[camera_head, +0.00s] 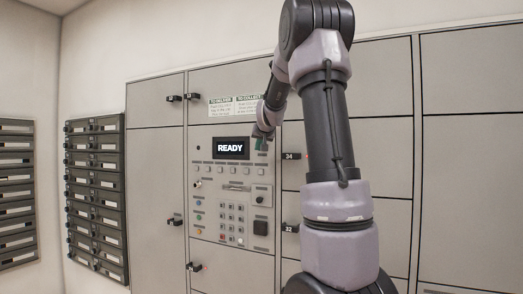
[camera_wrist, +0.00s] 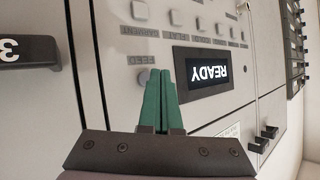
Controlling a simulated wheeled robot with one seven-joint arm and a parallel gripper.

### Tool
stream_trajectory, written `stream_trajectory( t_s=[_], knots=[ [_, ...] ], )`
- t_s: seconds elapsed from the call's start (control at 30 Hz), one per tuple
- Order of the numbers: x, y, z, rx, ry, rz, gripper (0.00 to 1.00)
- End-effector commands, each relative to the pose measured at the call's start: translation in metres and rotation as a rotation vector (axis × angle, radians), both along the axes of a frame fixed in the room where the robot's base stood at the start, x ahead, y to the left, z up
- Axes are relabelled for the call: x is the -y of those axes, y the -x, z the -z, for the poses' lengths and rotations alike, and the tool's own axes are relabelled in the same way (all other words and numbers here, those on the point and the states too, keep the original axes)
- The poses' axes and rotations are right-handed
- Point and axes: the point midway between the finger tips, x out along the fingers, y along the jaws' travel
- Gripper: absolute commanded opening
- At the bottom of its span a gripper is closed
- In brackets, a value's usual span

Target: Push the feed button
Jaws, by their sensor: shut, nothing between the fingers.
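The feed button, a small grey round button (camera_wrist: 144,77) beside a label that reads FEED, shows in the wrist view just left of my fingertips. My gripper (camera_wrist: 166,71) has green fingers that are shut together and empty, pointing at the panel. In the head view my gripper (camera_head: 261,143) is small and sits at the right of the READY screen (camera_head: 231,148). There my wrist and fingers cover the button area, so I cannot pick the button out. I cannot tell whether the fingertips touch the panel.
The READY screen also shows upside down in the wrist view (camera_wrist: 211,73). A row of square buttons (camera_head: 229,169) lies below the screen, with a keypad (camera_head: 232,222) further down. Black locker handles (camera_head: 291,156) stick out to the right. Dark mailboxes (camera_head: 96,195) hang at left.

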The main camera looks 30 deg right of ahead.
Motion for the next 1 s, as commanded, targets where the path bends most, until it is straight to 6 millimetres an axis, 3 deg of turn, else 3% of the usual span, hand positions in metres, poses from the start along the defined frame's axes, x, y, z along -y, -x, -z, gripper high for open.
stream_trajectory(
  t_s=[1.0],
  knots=[
    [0.0069, -0.0052, -0.0004, 0.0, 0.0, 0.0, 0.0]
  ],
)
